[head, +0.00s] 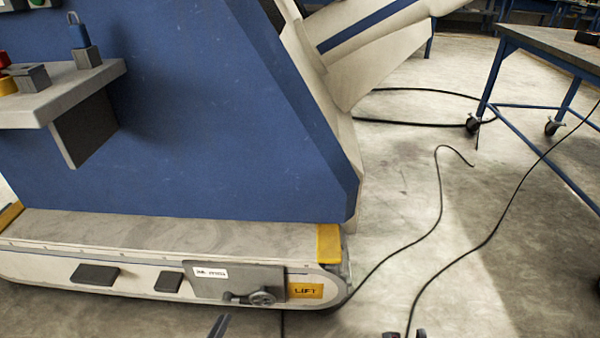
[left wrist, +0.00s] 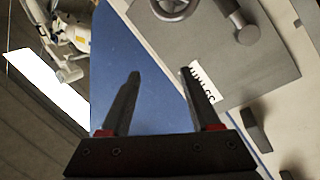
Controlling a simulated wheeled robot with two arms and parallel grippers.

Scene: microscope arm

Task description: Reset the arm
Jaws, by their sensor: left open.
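The machine's beige arm (head: 375,45) slants up to the right beside the blue body (head: 230,120) at the top of the head view. The low beige base carries a grey panel with a handwheel (head: 262,298) beside a yellow LIFT label (head: 306,291). My left gripper (head: 218,326) shows only as a dark fingertip at the bottom edge, below the panel. In the left wrist view my left gripper (left wrist: 161,73) is open and empty. Its fingers point toward the blue surface and the grey panel (left wrist: 265,70); part of the handwheel (left wrist: 175,6) shows at the top.
A control shelf (head: 60,100) with a joystick and buttons juts out at the left. Black cables (head: 440,200) cross the concrete floor on the right. A wheeled blue table (head: 540,45) stands at the upper right. A small dark object (head: 405,334) is cut off at the bottom edge.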

